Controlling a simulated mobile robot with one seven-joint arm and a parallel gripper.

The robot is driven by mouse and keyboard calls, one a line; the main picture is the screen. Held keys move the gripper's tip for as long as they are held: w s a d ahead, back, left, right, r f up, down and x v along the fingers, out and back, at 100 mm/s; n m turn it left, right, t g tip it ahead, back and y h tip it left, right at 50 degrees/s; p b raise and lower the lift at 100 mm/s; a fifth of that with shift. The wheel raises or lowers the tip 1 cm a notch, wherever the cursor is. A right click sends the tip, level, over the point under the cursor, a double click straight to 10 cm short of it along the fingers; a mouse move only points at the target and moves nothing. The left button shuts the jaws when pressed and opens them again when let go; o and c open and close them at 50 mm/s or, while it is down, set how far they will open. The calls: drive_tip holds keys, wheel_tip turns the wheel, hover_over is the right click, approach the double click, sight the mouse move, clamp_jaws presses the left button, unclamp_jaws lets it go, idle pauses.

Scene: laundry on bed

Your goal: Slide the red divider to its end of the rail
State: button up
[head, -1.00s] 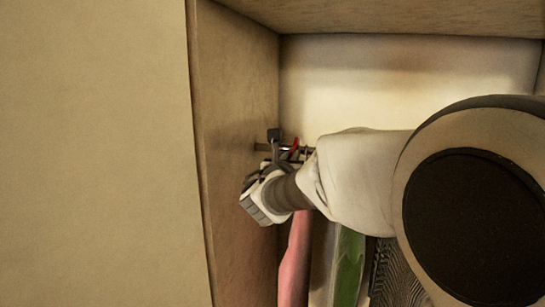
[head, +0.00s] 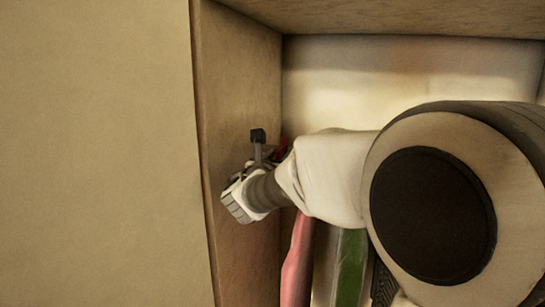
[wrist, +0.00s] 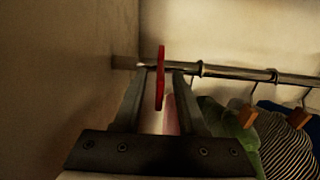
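The red divider (wrist: 160,78) hangs on the metal rail (wrist: 240,73) near the rail's left end, by the closet's left side wall. In the wrist view it stands edge-on between the two fingers of my gripper (wrist: 161,73), with a visible gap on each side. The fingers are spread around it and do not appear clamped on it. In the head view, only a bit of the red divider (head: 282,150) shows behind my gripper (head: 262,152). My arm hides most of the rail there.
The left side wall (wrist: 65,70) is close beside my gripper. A pink garment (head: 297,260) hangs just below it. A green garment (wrist: 226,122) and a striped garment (wrist: 287,145) hang to the right on wooden hangers. The back wall (head: 400,85) is bare above.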

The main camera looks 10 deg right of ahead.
drive_tip(key=shift+s, duration=0.1)
drive_tip(key=v, duration=1.7)
drive_tip(key=shift+a+p, duration=0.2)
drive_tip(key=shift+p, duration=0.1)
drive_tip(key=shift+s, duration=0.2)
